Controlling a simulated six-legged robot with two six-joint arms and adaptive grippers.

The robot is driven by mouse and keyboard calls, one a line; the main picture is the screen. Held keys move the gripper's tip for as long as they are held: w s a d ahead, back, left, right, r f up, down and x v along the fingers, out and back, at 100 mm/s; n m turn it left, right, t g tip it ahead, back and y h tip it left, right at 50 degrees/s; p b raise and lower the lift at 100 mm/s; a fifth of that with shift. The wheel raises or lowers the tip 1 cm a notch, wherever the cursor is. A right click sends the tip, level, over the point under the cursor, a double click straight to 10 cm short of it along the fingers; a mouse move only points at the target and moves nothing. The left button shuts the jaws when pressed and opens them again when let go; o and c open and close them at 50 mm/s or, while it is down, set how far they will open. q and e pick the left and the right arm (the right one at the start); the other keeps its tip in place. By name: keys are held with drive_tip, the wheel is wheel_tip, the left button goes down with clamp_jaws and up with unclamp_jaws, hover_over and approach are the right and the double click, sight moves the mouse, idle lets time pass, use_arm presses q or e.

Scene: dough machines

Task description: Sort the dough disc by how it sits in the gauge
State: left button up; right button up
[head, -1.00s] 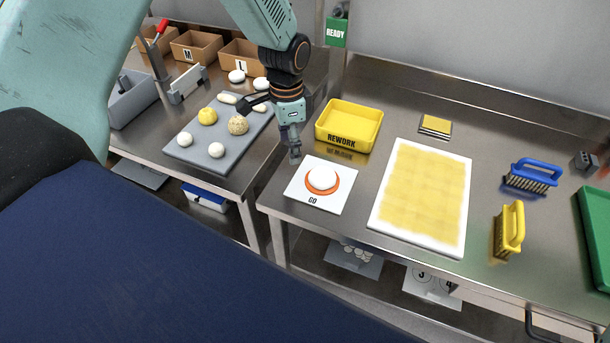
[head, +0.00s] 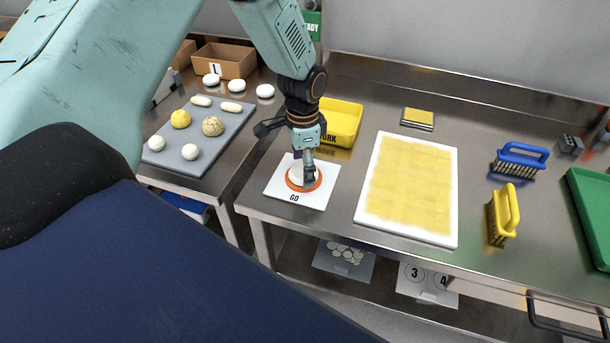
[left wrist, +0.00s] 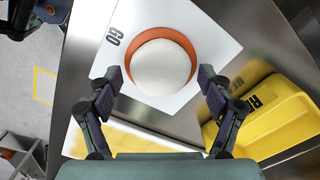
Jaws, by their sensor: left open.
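The white dough disc (left wrist: 160,66) sits in the orange ring of the gauge, a white plate (left wrist: 205,22) marked GO. In the left wrist view a crescent of orange shows along the disc's upper side. In the head view the disc (head: 297,175) is partly hidden by my left gripper (head: 309,182), which is over the gauge plate (head: 318,200). In the left wrist view my left gripper (left wrist: 161,84) is open, with one finger on each side of the disc. I cannot tell whether the fingertips touch it. My right gripper is not in view.
A yellow REWORK tray (head: 345,118) stands behind the gauge, partly hidden by my arm. A yellow-dusted white board (head: 408,190) lies to its right. Blue (head: 520,160) and yellow (head: 504,213) brushes stand farther right. A grey board (head: 222,150) with several dough pieces is at left.

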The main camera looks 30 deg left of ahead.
use_arm(q)
drive_tip(key=shift+a, duration=0.2)
drive_tip(key=shift+w+d, duration=0.15)
drive_tip(key=shift+d, duration=0.25)
drive_tip(key=shift+a, duration=0.35)
drive_tip(key=shift+d, duration=0.25)
drive_tip(key=shift+p, duration=0.35)
